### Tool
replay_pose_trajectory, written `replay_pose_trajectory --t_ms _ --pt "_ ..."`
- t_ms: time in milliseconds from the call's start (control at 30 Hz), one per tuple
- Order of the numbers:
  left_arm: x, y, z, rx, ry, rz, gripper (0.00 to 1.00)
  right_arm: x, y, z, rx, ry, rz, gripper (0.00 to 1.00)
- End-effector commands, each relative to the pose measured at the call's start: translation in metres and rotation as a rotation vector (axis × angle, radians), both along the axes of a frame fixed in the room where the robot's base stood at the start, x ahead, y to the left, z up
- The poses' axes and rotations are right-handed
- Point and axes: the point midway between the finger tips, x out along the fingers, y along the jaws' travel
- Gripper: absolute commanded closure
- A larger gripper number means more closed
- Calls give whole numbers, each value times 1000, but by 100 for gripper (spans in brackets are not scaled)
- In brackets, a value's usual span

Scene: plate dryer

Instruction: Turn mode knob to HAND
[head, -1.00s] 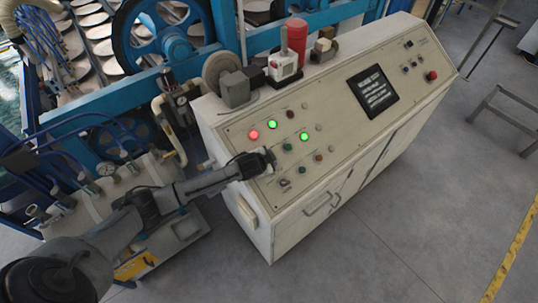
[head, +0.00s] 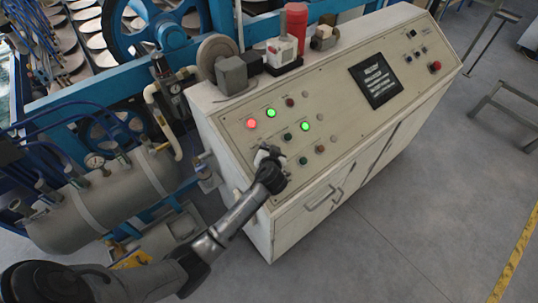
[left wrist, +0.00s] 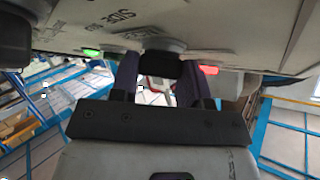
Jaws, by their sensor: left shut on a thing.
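The control panel (head: 335,95) is a beige sloped console face with knobs, buttons and lamps. My left gripper (head: 265,152) is at the panel's lower left part and hides what it holds in the head view. In the left wrist view my left gripper (left wrist: 161,78) has its two fingers on either side of a dark knob (left wrist: 160,63) on the panel face, shut on it. The knob's pointer is hidden and its label cannot be read, so I cannot tell its setting. My right gripper is in neither view.
A lit red lamp (head: 251,123) and green lamp (head: 305,126) are near the gripper, with small buttons (head: 303,160) to its right. A dark screen (head: 374,80) and a red button (head: 435,66) are further right. A grey tank (head: 100,205) stands left of the console.

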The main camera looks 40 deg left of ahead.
Motion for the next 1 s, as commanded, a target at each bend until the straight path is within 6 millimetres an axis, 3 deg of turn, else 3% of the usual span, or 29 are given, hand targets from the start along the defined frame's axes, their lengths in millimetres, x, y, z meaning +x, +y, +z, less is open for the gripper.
replay_pose_trajectory --t_ms 233,833,867,1000 --pt "0 -1 -3 -10 -41 73 81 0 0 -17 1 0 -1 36" --pt "1 -1 -1 -12 -56 99 81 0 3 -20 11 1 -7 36" --pt "1 -1 -1 -12 -56 99 56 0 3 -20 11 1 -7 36" --pt "1 -1 0 -11 -56 98 42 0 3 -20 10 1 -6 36"
